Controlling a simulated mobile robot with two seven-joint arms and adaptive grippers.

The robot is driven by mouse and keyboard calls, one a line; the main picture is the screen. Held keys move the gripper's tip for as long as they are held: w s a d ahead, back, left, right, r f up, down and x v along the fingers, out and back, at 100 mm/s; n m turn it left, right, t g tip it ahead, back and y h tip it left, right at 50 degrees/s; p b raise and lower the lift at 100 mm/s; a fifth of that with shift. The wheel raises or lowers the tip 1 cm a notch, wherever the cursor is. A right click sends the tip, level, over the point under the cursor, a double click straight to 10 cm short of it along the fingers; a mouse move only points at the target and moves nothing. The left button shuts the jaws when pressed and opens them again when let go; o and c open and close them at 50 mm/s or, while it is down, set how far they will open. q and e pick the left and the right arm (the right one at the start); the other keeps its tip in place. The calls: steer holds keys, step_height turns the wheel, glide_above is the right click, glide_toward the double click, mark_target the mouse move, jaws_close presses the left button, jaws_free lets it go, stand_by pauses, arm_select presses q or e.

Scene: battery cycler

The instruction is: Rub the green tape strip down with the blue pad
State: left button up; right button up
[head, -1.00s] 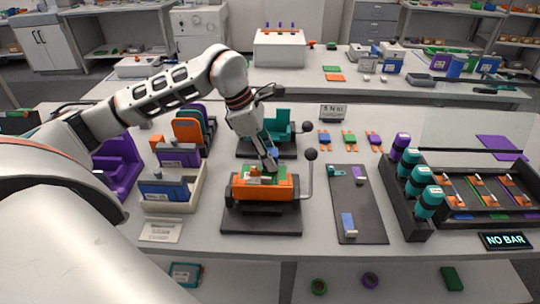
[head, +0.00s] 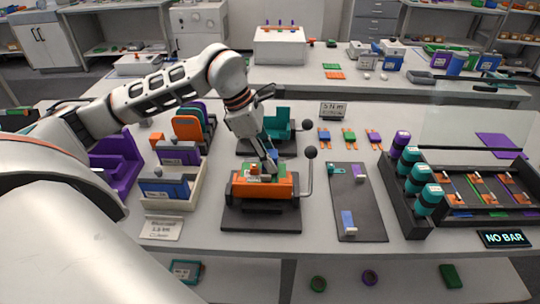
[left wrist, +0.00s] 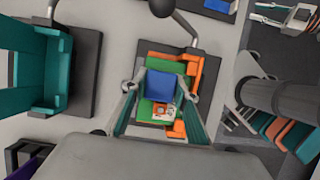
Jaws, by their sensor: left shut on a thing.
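My left gripper (head: 268,160) is shut on the blue pad (left wrist: 160,85), which sits between its two fingertips in the left wrist view. The left gripper also shows in that view (left wrist: 160,92). It is over the orange fixture (head: 262,190) on its dark base plate. Green material, which looks like the green tape strip (left wrist: 145,109), lies on the fixture beside and partly under the pad. A small white and orange piece (left wrist: 163,112) lies on the green. The pad is at or just above the green surface; contact is hard to tell. My right gripper is not in view.
A lever with a black knob (head: 311,152) stands right of the fixture. A teal holder (head: 278,124) is behind it. A cream bin (head: 170,205) stands left, and a dark mat (head: 357,225) with small parts lies right.

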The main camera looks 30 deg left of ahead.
arm_select(q)
steer(key=shift+r+p, duration=1.3)
steer(key=shift+r, duration=0.5)
steer(key=shift+w+r, duration=0.1)
steer(key=shift+r, duration=0.85)
